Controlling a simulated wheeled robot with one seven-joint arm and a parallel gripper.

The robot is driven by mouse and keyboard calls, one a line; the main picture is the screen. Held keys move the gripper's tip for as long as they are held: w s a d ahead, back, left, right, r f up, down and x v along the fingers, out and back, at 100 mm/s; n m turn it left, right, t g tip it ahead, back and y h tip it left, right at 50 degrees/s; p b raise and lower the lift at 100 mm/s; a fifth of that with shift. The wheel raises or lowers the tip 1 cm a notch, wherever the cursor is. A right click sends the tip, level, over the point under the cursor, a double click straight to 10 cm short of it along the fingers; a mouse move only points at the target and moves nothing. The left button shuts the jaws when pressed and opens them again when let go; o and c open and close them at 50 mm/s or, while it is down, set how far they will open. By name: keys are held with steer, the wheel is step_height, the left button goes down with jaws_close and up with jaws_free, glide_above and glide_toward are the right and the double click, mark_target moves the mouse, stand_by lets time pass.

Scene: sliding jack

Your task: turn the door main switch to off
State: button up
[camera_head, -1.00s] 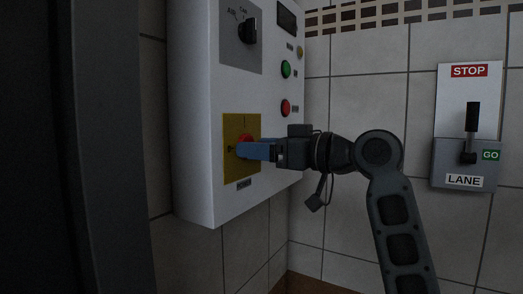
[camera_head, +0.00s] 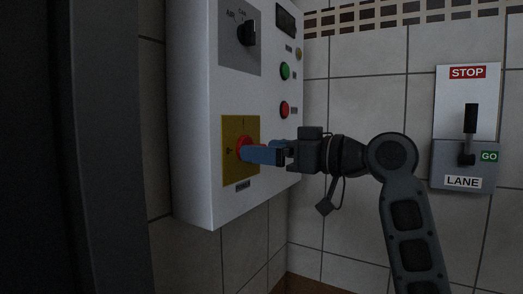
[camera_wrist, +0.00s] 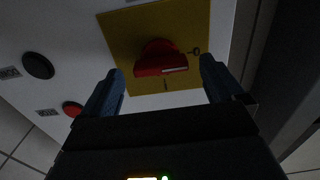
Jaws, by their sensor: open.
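The main switch is a red rotary knob (camera_head: 244,147) on a yellow plate (camera_head: 235,173), low on the white cabinet front. In the wrist view the red knob (camera_wrist: 160,60) lies crosswise, its white line toward the small round mark at the right of the yellow plate (camera_wrist: 127,38). The other mark, a short bar, is at the plate's bottom in that view. My gripper (camera_head: 262,154) is in front of the knob. In the wrist view my gripper (camera_wrist: 162,78) is open, one blue finger on each side of the knob, with gaps between.
The white cabinet (camera_head: 196,110) also carries a black selector (camera_head: 247,32), a green button (camera_head: 285,71) and a red button (camera_head: 284,109). A lane lever box (camera_head: 465,165) hangs on the tiled wall at right. A dark upright panel (camera_head: 75,150) fills the left.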

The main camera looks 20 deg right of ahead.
steer(key=v, duration=0.6)
steer(key=shift+w, duration=0.1)
steer(key=shift+f, duration=0.1)
step_height(320, 180, down, 13)
steer(key=a+m+t+h, duration=0.1)
steer(key=m+t+h, duration=0.15)
steer(key=m, duration=0.25)
steer(key=s+a+f+m+g+h, duration=0.15)
steer(key=s+f+m+h, duration=0.55)
steer(key=s+f, duration=1.35)
steer(key=s+a+n+h, duration=0.15)
steer(key=s+n, duration=0.35)
steer(key=s, duration=1.9)
step_height(320, 180, up, 12)
steer(key=p, duration=1.2)
steer(key=shift+w+a+f+g, duration=0.2)
steer(key=shift+g, duration=0.2)
